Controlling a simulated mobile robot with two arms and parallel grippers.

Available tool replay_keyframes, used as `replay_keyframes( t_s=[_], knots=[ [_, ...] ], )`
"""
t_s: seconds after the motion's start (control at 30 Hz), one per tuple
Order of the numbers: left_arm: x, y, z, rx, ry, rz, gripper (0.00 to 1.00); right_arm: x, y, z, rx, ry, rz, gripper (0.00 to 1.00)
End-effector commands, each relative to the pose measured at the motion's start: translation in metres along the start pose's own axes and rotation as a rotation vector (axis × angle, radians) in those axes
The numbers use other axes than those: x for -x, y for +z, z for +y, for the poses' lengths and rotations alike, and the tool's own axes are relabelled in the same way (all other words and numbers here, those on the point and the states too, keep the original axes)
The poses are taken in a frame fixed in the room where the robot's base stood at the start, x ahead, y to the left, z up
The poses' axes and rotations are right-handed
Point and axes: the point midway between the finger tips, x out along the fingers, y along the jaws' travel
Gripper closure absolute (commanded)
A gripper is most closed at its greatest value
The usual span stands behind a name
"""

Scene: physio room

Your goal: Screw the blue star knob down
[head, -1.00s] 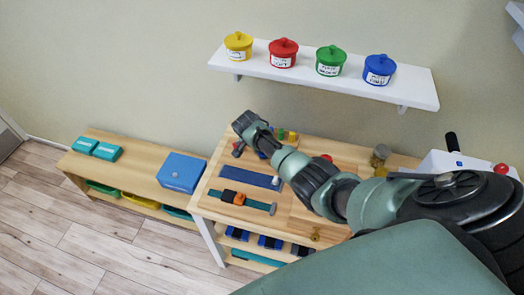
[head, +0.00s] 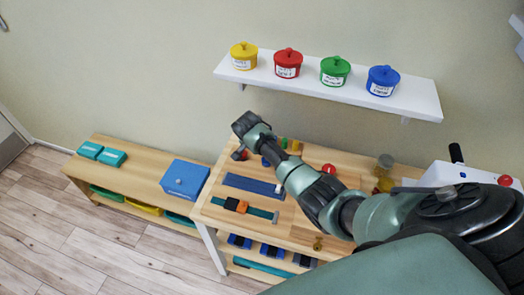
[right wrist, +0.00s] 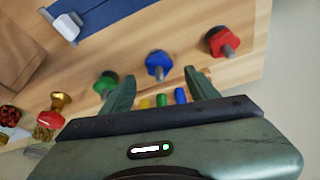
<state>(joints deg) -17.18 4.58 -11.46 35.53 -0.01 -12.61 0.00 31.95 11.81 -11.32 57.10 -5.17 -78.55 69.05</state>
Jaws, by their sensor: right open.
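The blue star knob (right wrist: 158,65) sits on a grey stem on the wooden board in the right wrist view, between a green knob (right wrist: 105,82) and a red knob (right wrist: 222,40). My right gripper (right wrist: 160,90) is open and empty. Its fingers are apart, on either side of the line toward the blue knob, and I see no contact. In the head view my right gripper (head: 243,150) hangs over the back left of the wooden table. A small blue spot (head: 265,161) beside the hand may be the blue knob, partly hidden. My left gripper is not in view.
Several small coloured pegs (right wrist: 161,100) show between the fingers. A blue strip (head: 253,186) and a teal strap (head: 245,207) lie on the table. A blue box (head: 185,178) stands on the lower bench. A white shelf (head: 330,88) with lidded pots is above.

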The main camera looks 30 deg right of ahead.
Motion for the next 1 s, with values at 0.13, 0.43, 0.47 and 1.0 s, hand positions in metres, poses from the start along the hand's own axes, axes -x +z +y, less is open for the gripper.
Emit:
replay_keyframes(
  t_s=[0.13, 0.43, 0.47, 1.0],
  knots=[
    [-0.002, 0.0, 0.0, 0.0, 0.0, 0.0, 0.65, 0.02, 0.0, -0.001, 0.0, -0.003, 0.001, 0.41],
    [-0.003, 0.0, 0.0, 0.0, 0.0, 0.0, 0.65, 0.035, 0.0, 0.001, 0.0, 0.0, 0.0, 0.41],
    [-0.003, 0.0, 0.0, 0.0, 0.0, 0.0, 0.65, 0.035, 0.0, 0.001, 0.0, 0.0, 0.0, 0.41],
    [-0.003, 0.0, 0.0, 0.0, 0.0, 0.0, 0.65, 0.043, 0.112, 0.07, 0.448, -0.12, -0.066, 0.41]
  ],
)
